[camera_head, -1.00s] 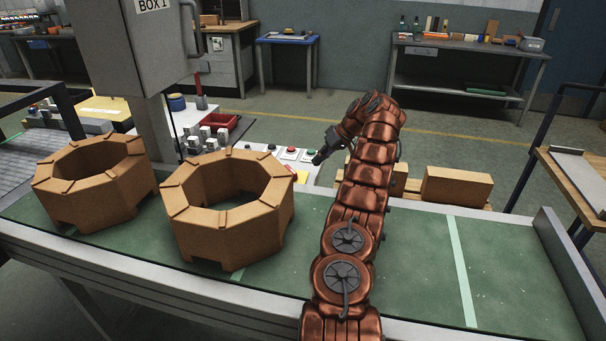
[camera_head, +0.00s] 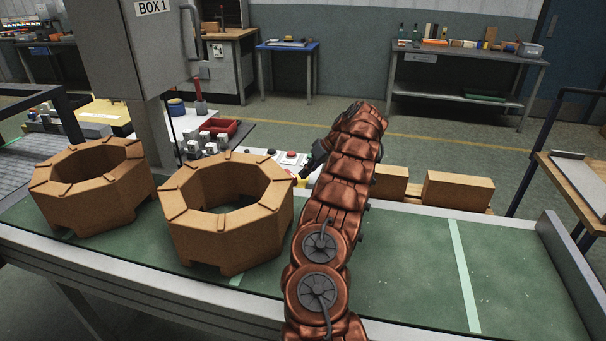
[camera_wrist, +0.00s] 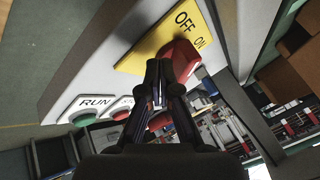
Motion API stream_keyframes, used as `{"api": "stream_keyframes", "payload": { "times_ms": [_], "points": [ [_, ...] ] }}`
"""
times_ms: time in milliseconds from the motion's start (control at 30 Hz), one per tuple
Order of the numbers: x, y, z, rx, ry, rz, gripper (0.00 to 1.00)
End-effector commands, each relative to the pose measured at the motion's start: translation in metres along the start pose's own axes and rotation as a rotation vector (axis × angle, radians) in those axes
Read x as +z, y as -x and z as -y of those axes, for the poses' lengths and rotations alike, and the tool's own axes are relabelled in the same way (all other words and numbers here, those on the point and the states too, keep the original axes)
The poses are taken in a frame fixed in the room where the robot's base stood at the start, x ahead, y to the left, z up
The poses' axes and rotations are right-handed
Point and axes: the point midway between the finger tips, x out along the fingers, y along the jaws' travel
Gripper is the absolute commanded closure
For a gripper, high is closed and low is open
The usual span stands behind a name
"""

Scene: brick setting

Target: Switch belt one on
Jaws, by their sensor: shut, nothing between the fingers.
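In the wrist view, a red rotary switch (camera_wrist: 184,60) sits on a yellow plate (camera_wrist: 135,62) lettered OFF and ON. Its setting is hard to tell. My gripper (camera_wrist: 157,66) is shut and empty, its tips right beside the switch; I cannot tell if they touch. The same panel carries a green button (camera_wrist: 85,118) labelled RUN and a red button (camera_wrist: 121,113) with a partly hidden label. In the head view my gripper (camera_head: 304,172) is at the control panel (camera_head: 262,155) beyond the green belt (camera_head: 405,255); the arm hides part of the panel.
Two brown octagonal rings (camera_head: 228,225) (camera_head: 92,190) stand on the belt at left. A grey cabinet marked BOX 1 (camera_head: 130,55) rises behind them. Brown blocks (camera_head: 458,190) lie beyond the belt at right. The belt's right part is clear.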

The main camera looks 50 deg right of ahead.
Motion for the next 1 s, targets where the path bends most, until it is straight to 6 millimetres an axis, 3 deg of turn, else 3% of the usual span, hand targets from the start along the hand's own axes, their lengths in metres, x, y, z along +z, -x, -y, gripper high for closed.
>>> {"api": "stream_keyframes", "payload": {
  "times_ms": [1000],
  "points": [
    [-0.002, -0.010, 0.016, 0.002, 0.000, 0.000, 1.00]
  ]
}}
